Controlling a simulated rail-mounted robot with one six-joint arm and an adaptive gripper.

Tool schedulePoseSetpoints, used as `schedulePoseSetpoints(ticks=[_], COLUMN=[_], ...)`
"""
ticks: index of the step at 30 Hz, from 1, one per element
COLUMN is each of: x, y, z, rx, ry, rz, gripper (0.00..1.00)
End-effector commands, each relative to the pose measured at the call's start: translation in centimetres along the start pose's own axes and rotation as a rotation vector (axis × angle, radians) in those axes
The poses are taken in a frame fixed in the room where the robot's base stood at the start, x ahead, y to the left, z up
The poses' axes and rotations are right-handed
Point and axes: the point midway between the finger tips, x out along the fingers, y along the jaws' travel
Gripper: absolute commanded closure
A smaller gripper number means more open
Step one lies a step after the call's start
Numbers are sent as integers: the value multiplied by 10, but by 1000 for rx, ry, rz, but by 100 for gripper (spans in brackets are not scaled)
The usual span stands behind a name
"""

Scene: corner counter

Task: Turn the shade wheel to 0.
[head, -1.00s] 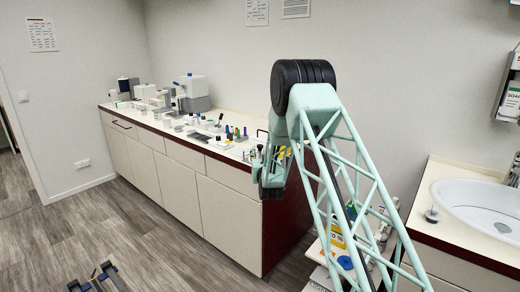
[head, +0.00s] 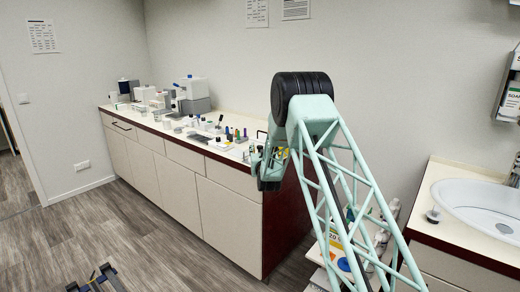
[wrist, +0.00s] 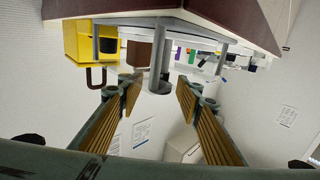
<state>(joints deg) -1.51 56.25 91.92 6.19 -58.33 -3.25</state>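No shade wheel with readable markings can be made out in either view. In the wrist view, which looks inverted, a grey post with a round end (wrist: 160,72) shows beyond and between my fingertips; I cannot tell whether it is part of the shade wheel. My gripper (wrist: 158,92) is open with nothing between its ribbed tan finger pads. In the head view my gripper (head: 269,172) is at the near right end of the long counter (head: 160,119), partly hidden by my arm.
A yellow box (wrist: 77,41) with a dark loop is left of the post in the wrist view. Small coloured items (head: 236,134) stand along the counter, with a grey-white device (head: 193,92) farther back. A sink (head: 485,204) is on the right.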

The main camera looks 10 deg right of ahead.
Motion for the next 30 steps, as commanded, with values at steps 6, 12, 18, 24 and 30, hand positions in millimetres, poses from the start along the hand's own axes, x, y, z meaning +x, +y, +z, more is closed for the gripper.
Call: schedulePoseSetpoints(ticks=[6,12,18,24,30], x=[0,0,0,1,1], y=[0,0,0,0,2], z=[0,0,0,-1,-2], rx=[0,0,-1,0,-1], ry=[0,0,1,3,4], rz=[0,0,-10,-40,-95], gripper=[86,93,93,93,93])
